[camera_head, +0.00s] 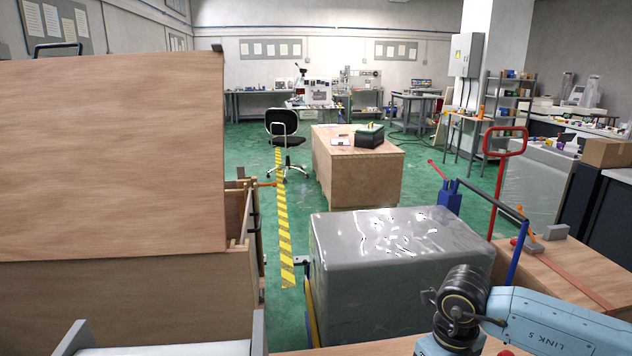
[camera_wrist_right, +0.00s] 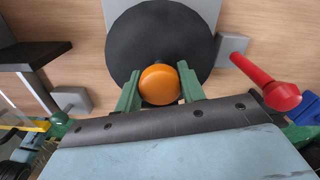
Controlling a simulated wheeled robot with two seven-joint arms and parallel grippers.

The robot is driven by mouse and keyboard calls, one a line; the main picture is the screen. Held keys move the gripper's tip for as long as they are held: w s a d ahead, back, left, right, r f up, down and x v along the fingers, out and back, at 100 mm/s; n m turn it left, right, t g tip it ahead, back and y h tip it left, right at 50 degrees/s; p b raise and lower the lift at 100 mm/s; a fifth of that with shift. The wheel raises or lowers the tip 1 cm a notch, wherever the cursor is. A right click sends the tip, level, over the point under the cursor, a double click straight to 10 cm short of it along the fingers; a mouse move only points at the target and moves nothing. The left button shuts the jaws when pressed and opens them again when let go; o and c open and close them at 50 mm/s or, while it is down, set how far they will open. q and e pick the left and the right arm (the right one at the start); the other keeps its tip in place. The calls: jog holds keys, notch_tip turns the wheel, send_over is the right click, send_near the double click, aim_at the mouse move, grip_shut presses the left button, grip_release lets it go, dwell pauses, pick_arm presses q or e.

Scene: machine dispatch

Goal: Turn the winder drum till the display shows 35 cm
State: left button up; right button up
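The winder drum (camera_wrist_right: 130,45) shows in the right wrist view as a round black disc in front of a grey plate. An orange knob (camera_wrist_right: 160,84) stands out from the lower part of its face. The green fingers of my right gripper (camera_wrist_right: 160,90) are on either side of the knob, against its edges, and appear shut on it. In the head view only my right arm shows at the lower right; its fingers and the drum are not visible there. No display can be read in either view. My left gripper is not in view.
In the right wrist view, a red handle (camera_wrist_right: 282,96) is right of the drum and a black bracket (camera_wrist_right: 33,56) left. In the head view, a grey wrapped block (camera_head: 395,265) and wooden crates (camera_head: 110,160) stand close by. Green floor is open beyond.

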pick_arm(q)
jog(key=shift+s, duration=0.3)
pick_arm(e)
jog(key=shift+c, duration=0.9)
jog(key=m+p, duration=0.1)
jog(key=m, duration=0.3)
jog(key=shift+m, duration=0.4)
jog(key=o, duration=1)
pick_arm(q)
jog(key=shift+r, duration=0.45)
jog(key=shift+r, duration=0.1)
pick_arm(e)
jog(key=shift+r, duration=0.15)
jog(key=shift+r+p, duration=1.3)
jog(key=shift+r, duration=0.6)
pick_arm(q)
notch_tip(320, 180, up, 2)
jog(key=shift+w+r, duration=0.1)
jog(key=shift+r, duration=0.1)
pick_arm(e)
jog(key=shift+f, duration=0.1)
